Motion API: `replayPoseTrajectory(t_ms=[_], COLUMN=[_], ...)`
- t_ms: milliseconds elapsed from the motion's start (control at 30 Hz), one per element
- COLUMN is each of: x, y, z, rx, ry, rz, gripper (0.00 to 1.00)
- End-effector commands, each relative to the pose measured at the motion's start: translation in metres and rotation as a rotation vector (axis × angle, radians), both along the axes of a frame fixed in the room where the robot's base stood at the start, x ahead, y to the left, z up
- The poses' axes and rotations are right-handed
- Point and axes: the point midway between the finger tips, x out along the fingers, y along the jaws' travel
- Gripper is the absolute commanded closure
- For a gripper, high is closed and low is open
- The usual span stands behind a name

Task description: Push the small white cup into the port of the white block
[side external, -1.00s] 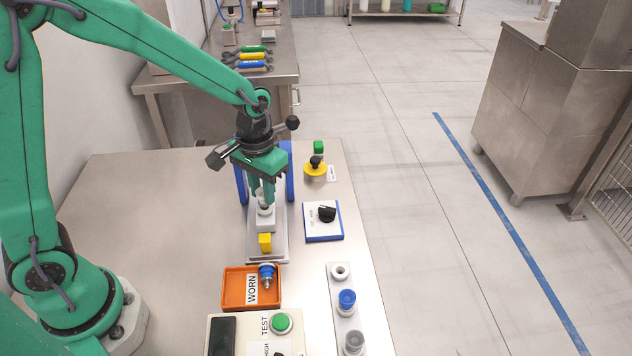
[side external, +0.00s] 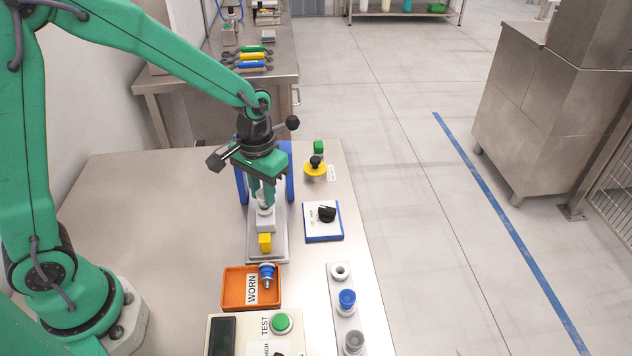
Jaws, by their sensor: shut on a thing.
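My gripper (side external: 263,201) points down over the white block (side external: 265,223) on the grey plate in front of the blue frame. Its green fingers are shut on the small white cup, which is mostly hidden between them. The fingertips are right above the top of the block, at its port. From this view I cannot tell how deep the cup sits in the port. A yellow piece (side external: 265,242) is at the near end of the block.
An orange tray (side external: 233,290) marked WORN holds a blue-and-metal fitting (side external: 267,275). A rack (side external: 339,316) with white, blue and grey cups stands at right front. The table's left is clear.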

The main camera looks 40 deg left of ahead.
Motion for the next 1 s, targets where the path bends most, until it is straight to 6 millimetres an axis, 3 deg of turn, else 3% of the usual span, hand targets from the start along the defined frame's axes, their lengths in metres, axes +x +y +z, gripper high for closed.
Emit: replayPoseTrajectory(t_ms=[733,767,800,900,1000], x=[0.0001,0.0002,0.0002,0.0002,0.0002], y=[0.0,0.0,0.0,0.0,0.0], z=[-0.0081,-0.0081,-0.008,-0.0079,-0.0079], rx=[0.0,0.0,0.0,0.0,0.0], ry=[0.0,-0.001,-0.001,-0.001,-0.001], rz=[0.0,0.0,0.0,0.0,0.0], gripper=[1.0,0.74,0.66,0.51,0.51])
